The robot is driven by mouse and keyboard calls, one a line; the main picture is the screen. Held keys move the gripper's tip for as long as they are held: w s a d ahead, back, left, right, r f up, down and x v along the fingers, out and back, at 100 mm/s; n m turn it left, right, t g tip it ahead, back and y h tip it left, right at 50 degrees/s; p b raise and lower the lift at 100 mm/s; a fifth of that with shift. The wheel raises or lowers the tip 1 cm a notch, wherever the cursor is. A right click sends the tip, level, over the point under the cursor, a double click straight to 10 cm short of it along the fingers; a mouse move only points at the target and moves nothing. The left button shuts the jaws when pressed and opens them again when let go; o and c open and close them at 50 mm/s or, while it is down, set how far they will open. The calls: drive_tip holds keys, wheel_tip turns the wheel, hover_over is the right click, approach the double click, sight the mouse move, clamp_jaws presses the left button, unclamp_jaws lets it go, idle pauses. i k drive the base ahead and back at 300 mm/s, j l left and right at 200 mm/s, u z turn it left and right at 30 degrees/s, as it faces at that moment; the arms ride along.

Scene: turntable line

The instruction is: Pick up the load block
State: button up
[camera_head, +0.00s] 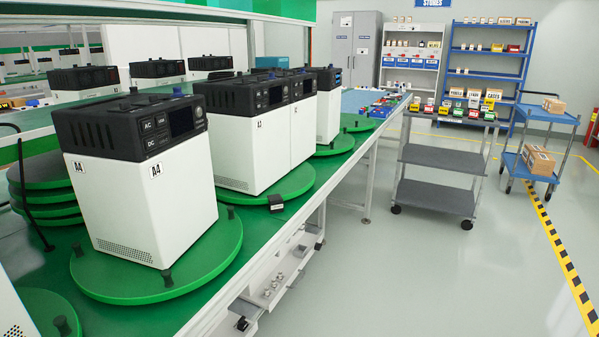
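My gripper is not in view.
A white power unit marked A4 (140,190) with a black top stands on the near turntable. Similar units (255,140) line the bench behind it. Stacked green discs (48,190) lie at left. A grey cart (440,158) and blue trolley (540,140) stand beyond clear floor.

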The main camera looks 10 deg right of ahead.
sight(484, 107)
drive_tip(key=i+l+z, duration=0.2)
drive_tip(key=z, duration=0.2)
drive_tip(key=i+l+z, duration=0.5)
drive_tip(key=z, duration=0.25)
drive_tip(key=i+z, duration=0.4)
drive_tip(key=i, duration=1.1)
drive_tip(key=i+l, duration=0.1)
drive_tip(key=i, duration=1.4)
drive_tip(key=i+j+u, duration=0.2)
drive_tip(key=i, duration=0.6)
drive_tip(key=i+j, duration=0.25)
drive_tip(key=i, duration=0.15)
drive_tip(key=i+j, duration=0.2)
drive_tip(key=i, duration=0.2)
drive_tip(key=i+j+u, duration=0.1)
drive_tip(key=i+j, duration=0.15)
drive_tip(key=i, duration=0.15)
drive_tip(key=i+j, duration=0.1)
drive_tip(key=i, duration=1.05)
